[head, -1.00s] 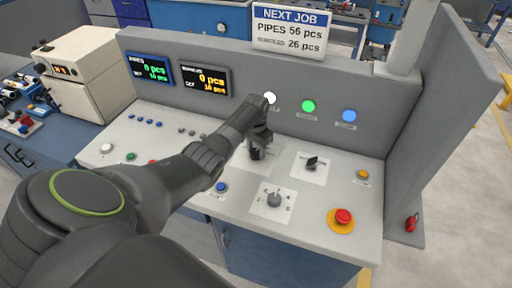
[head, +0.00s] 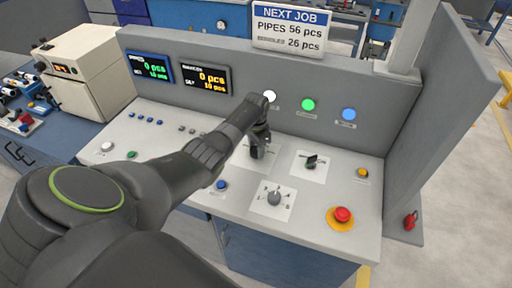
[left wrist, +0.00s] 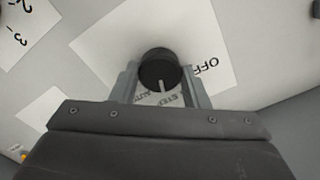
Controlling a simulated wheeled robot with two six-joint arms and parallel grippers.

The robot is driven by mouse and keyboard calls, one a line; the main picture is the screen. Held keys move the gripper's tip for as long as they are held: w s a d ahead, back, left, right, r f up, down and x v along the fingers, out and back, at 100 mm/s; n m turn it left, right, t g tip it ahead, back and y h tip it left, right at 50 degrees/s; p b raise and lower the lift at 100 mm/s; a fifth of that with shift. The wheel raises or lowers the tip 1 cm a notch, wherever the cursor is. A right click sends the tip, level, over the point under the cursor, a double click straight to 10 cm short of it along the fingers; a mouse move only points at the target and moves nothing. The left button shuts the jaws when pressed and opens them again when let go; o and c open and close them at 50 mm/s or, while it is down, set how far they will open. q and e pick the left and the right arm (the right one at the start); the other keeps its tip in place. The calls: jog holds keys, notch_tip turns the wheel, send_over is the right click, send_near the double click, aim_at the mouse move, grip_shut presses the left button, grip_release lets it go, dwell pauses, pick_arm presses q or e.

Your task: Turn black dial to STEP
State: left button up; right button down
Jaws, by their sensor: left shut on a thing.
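The black dial (left wrist: 158,70) is a round knob with a pale pointer line, on a white plate (left wrist: 95,42). My left gripper (left wrist: 160,88) is shut on it, one finger on each side, in the left wrist view. The pointer line faces the lower edge of that view, toward partly hidden lettering between the fingers. OFF is printed to the right of the dial. The exact mark it points at is hard to read. In the head view my left gripper (head: 257,152) reaches down to the panel and mostly hides the dial. My right gripper is not in view.
A dark switch (head: 311,161) on a white plate stands right of my gripper. A grey dial (head: 274,197) is in front. A red button on a yellow base (head: 341,216) is at front right. Two displays and several lamps line the back wall (head: 240,60).

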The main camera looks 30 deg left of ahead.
aim_at(256, 149)
pick_arm(q)
jog(key=o, duration=1)
notch_tip(256, 149, up, 18)
jog(key=shift+f+b, duration=0.25)
jog(key=shift+b, duration=0.45)
